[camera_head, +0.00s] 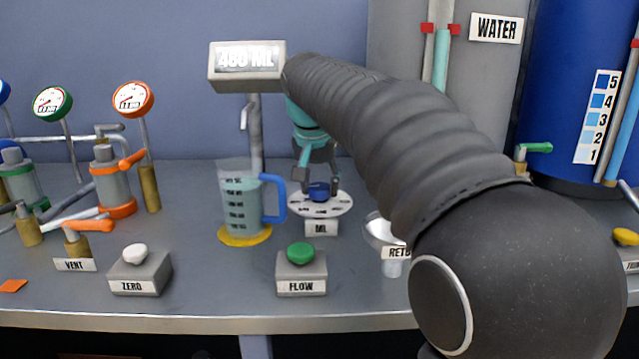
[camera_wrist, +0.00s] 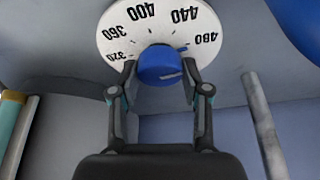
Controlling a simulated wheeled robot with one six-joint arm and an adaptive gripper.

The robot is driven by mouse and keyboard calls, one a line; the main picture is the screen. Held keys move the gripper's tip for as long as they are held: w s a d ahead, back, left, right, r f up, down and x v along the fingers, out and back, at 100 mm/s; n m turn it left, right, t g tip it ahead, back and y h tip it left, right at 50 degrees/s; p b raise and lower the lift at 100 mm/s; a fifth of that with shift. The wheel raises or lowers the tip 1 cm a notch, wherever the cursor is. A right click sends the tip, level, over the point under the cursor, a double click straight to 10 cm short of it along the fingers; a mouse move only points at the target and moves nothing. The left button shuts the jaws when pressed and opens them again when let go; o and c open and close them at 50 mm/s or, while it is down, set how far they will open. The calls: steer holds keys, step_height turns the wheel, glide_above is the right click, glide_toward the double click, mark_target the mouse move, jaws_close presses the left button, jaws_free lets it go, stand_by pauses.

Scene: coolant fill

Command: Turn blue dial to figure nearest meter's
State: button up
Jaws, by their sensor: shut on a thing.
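The blue dial knob (camera_wrist: 157,66) sits at the centre of a round white scale plate (camera_wrist: 112,32) marked 320, 360, 400, 440 and 480. A small blue pointer (camera_wrist: 183,48) sticks out on the right, towards the 480 mark. My gripper (camera_wrist: 159,72) is shut on the knob, a finger on each side. In the head view the knob (camera_head: 319,190) stands on its plate, labelled ML, below my gripper (camera_head: 318,180). The meter (camera_head: 247,66) is a grey box with a glowing display. It seems to read 460 ML; the middle digit is blurred.
A measuring jug (camera_head: 241,205) with a blue handle stands under the spout, close left of the dial. A green FLOW button (camera_head: 300,254) and a white ZERO button (camera_head: 134,253) are in front. A funnel (camera_head: 383,228) is at right, partly behind my arm.

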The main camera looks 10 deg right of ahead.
stand_by(0.4)
steer(key=o, duration=1.1)
steer(key=shift+o, duration=0.2)
steer(key=v, duration=1.2)
